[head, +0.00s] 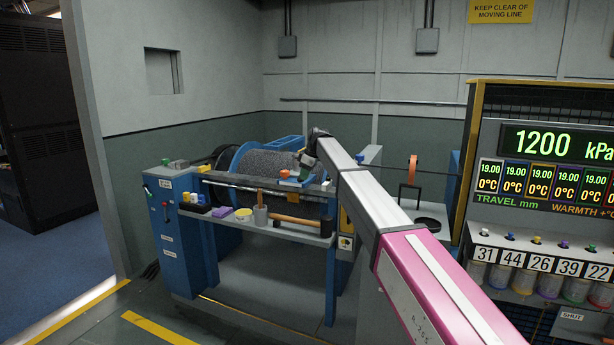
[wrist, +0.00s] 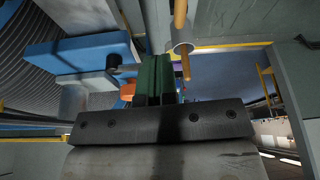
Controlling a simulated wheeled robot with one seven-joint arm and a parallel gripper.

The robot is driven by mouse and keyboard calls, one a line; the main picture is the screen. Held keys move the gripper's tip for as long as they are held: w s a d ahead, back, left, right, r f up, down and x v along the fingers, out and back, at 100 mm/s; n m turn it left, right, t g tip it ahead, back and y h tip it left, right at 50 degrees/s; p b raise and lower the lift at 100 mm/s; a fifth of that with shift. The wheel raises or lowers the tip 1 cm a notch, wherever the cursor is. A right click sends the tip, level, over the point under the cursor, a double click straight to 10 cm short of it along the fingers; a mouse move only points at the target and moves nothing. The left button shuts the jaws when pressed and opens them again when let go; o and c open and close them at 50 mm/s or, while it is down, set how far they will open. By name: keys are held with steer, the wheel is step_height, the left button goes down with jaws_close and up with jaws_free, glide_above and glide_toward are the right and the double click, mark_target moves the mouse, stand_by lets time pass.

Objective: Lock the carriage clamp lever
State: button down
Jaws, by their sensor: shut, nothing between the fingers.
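The carriage (head: 295,182) is a small blue block on the winch's front rail, with an orange part (head: 284,174) on top. In the wrist view a blue block (wrist: 75,52) lies left of the fingers. A short arm with a black round knob (wrist: 113,61) sticks out beside it; it looks like a lever, but I cannot tell its lock position. An orange part (wrist: 127,91) shows just left of the fingers, partly hidden. My gripper (head: 304,163) is just above the carriage; its green fingers (wrist: 157,78) are together and empty. I cannot tell whether they touch anything.
The rope drum (head: 262,160) stands behind the rail (head: 250,184). A front shelf (head: 225,222) carries a yellow-lidded tin (head: 243,214), a grey cylinder (head: 260,216) and a wooden handle (head: 299,220). A display panel (head: 550,165) stands at right. Open floor (head: 130,320) lies front left.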

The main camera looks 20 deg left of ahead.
steer(key=shift+s+a+m+t, duration=0.15)
steer(key=shift+a+m+t, duration=0.05)
steer(key=shift+m, duration=0.4)
steer(key=shift+s+a+m+t, duration=0.15)
steer(key=shift+m+t, duration=0.05)
steer(key=shift+m, duration=0.4)
steer(key=shift+a+m, duration=0.8)
steer(key=shift+s+a, duration=0.1)
steer(key=shift+a, duration=0.05)
steer(key=s+d+r, duration=0.2)
steer(key=d+r, duration=0.5)
steer(key=r, duration=0.3)
steer(key=shift+s, duration=0.15)
steer(key=shift+s+f, duration=0.1)
